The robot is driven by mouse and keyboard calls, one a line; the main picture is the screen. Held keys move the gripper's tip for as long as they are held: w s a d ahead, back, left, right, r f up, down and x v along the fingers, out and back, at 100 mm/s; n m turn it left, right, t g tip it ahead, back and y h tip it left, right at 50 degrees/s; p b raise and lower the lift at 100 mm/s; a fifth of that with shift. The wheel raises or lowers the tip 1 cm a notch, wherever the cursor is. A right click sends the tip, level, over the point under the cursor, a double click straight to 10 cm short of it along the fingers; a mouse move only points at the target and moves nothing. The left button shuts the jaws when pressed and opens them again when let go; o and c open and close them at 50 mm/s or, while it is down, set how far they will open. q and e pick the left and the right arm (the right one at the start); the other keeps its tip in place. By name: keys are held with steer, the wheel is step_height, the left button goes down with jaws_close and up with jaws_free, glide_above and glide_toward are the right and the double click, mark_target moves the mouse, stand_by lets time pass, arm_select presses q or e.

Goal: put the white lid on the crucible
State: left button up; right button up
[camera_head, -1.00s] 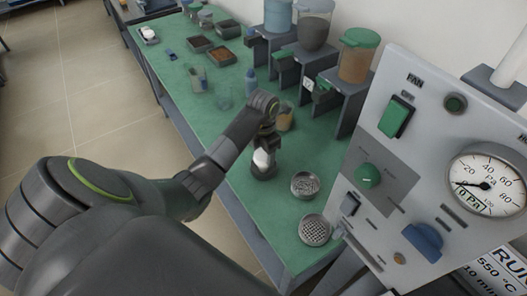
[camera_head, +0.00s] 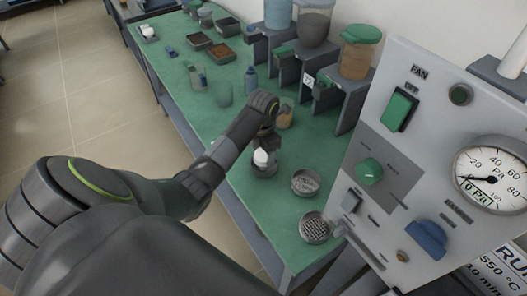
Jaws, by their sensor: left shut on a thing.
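My left gripper (camera_head: 266,134) reaches down over the green bench and is shut on the white lid (camera_head: 261,157). The lid sits directly below the fingers, at the mouth of a dark round vessel (camera_head: 264,171) that stands on the bench. I cannot tell whether the lid touches this vessel. The gripper and wrist hide part of the lid. I cannot clearly make out the crucible apart from this vessel. My right gripper does not show.
Two round metal dishes, one with grainy contents (camera_head: 305,183) and one with a perforated top (camera_head: 315,228), stand to the right. A grey control panel (camera_head: 385,165) rises at the right. Hoppers on stands (camera_head: 357,55) line the back. Trays and bottles stand farther left.

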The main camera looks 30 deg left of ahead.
arm_select(q)
steer(key=shift+f, duration=0.25)
steer(key=o, duration=1)
steer(key=shift+o, duration=0.6)
steer(key=shift+o, duration=1.4)
steer(key=shift+r, duration=0.15)
steer(key=shift+r+p, duration=2.45)
steer(key=shift+r, duration=1)
